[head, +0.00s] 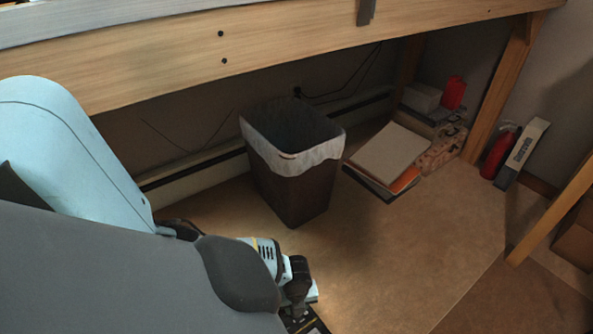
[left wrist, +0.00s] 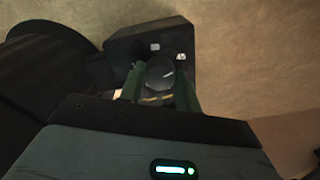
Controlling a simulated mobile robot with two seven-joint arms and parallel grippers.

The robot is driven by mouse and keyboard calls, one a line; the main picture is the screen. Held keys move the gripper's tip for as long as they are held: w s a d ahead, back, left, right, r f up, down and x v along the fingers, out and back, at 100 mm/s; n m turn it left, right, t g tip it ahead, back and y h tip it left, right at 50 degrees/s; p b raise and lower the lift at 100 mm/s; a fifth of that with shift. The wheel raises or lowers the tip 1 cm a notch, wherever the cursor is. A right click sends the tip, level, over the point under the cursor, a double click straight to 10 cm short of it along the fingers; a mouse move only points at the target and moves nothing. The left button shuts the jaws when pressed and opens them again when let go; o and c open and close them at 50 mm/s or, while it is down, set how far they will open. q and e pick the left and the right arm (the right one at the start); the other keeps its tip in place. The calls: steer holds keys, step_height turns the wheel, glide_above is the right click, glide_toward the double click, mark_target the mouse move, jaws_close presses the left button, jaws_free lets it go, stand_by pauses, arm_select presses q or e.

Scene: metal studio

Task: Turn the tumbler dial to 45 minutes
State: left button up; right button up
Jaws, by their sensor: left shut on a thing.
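The tumbler dial (left wrist: 160,74) is a dark, rounded knob on the face of a black box (left wrist: 182,38) in the left wrist view. White square marks show on that face, and the right one seems to read 45. My left gripper (left wrist: 159,86) has its two green fingers on either side of the dial and is shut on it. I cannot make out the dial's pointer. In the head view my left arm covers the lower left, and the dial is not visible there. My right gripper is in neither view.
A large black cylinder (left wrist: 38,80) lies left of the box in the left wrist view. In the head view, a brown lined bin (head: 292,190) stands under a wooden bench (head: 300,40). Papers (head: 390,152) and a red extinguisher (head: 497,152) are at right. Floor between is clear.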

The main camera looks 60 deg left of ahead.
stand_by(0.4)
arm_select(q)
steer(key=o, duration=1)
step_height(320, 180, up, 8)
steer(key=p, duration=0.4)
steer(key=shift+f, duration=0.1)
steer(key=shift+d, duration=0.15)
